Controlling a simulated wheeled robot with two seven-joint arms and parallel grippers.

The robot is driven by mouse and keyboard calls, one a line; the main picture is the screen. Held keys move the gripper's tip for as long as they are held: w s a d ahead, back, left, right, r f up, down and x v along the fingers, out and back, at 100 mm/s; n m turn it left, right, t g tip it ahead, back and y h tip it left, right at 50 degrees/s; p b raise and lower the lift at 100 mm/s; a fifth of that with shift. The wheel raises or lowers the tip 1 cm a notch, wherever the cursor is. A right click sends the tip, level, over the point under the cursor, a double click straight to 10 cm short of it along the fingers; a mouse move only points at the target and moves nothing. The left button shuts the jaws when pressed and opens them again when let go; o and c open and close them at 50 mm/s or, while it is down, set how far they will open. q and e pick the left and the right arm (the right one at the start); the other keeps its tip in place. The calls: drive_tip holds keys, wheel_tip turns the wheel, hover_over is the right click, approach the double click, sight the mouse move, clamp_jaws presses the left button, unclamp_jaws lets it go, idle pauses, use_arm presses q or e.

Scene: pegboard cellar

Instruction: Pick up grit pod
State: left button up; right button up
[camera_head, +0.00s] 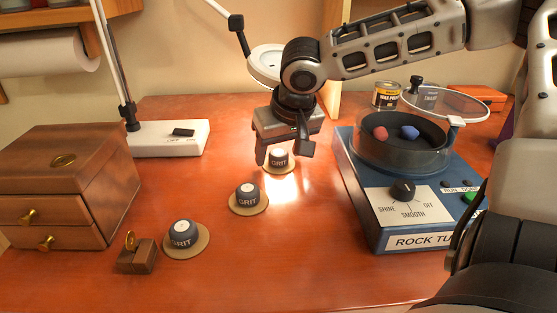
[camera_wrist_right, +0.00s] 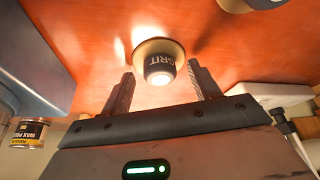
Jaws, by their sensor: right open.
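Several dark blue-grey grit pods with pale tops stand on round tan discs on the wooden table. One grit pod (camera_head: 278,158) is at the back, one grit pod (camera_head: 246,196) in the middle, and one grit pod (camera_head: 183,238) at the front left. My right gripper (camera_head: 283,154) is open over the back pod, pointing down. In the right wrist view, the back pod (camera_wrist_right: 159,66) shows between and beyond the two spread fingertips (camera_wrist_right: 160,80). It looks apart from both fingers. My left gripper is not in view.
The blue rock tumbler (camera_head: 365,212) stands close on the right. A wooden drawer box (camera_head: 70,190) and small brass-ringed block (camera_head: 137,257) are on the left. A white lamp base (camera_head: 165,138) and wax tin (camera_head: 386,95) stand behind. The front middle table is clear.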

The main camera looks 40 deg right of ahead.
drive_tip(key=c, duration=1.1)
